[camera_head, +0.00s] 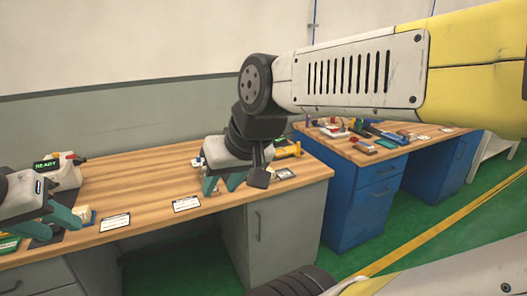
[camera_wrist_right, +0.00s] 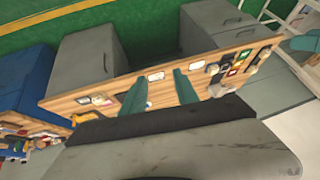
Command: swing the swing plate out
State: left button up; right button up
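I cannot single out the swing plate in either view. A white device with a green READY display (camera_head: 60,172) stands at the left of the wooden bench (camera_head: 140,180). My left gripper (camera_head: 45,228) is in front of this device, over the bench's front edge, with its teal fingers spread. Its arm hides part of the bench there. My right gripper (camera_head: 224,184) is low over the bench's right part. In the right wrist view my right gripper (camera_wrist_right: 158,88) shows two teal fingers apart with nothing held between them.
White label cards (camera_head: 187,203) lie along the bench's front edge. Yellow and dark items (camera_head: 288,149) lie just right of my right gripper. A blue bench (camera_head: 365,195) with tools on top stands further right. The bench between my grippers is mostly clear.

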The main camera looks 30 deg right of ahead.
aim_at(281, 153)
jog(key=i+l+z, duration=0.15)
jog(key=i+l, duration=0.55)
jog(key=l, duration=0.2)
jog(key=i+l+z, duration=0.1)
jog(key=i+l, duration=0.7)
